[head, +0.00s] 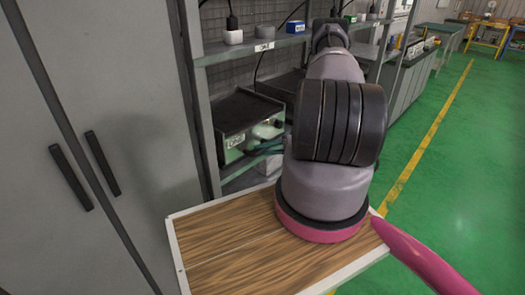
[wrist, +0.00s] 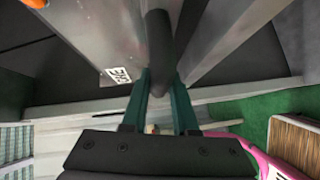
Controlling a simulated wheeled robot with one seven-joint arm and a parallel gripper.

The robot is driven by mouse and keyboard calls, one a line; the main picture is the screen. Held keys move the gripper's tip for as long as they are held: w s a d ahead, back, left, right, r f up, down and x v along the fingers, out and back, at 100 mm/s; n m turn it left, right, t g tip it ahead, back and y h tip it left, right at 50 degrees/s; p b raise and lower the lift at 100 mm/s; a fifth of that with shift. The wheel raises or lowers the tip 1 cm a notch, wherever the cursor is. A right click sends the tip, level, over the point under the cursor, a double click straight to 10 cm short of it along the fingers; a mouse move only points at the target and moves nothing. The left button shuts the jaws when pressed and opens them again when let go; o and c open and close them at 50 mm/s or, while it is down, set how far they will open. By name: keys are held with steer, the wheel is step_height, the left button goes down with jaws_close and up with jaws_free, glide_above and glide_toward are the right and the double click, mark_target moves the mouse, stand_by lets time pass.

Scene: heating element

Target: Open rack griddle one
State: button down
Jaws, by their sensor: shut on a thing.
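The griddle (head: 232,112) sits on the rack in the head view, with a flat black top, a pale green front and a white label. In the wrist view my gripper (wrist: 164,82) has its two teal fingers on either side of a dark rounded bar (wrist: 160,45), which looks like the griddle's handle, and is shut on it. A grey metal face with a white label (wrist: 117,76) is close to the left of the fingers. In the head view my arm hides part of the griddle's right side, and the fingers show only partly beside its front.
A tall grey cabinet (head: 110,95) with two dark handles stands at the left. The rack's upper shelf (head: 255,45) carries small boxes and plugs with hanging cables. A wooden-topped surface (head: 235,245) lies below my arm. Green floor (head: 460,190) is open at the right.

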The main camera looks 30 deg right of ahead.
steer(key=s+d, duration=0.2)
steer(key=s, duration=0.5)
steer(key=s+d, duration=0.3)
steer(key=s, duration=0.5)
steer(key=shift+d, duration=0.25)
steer(key=c, duration=0.7)
jaws_free()
steer(key=v, duration=1)
steer(key=shift+s+d, duration=0.2)
steer(key=shift+d, duration=0.1)
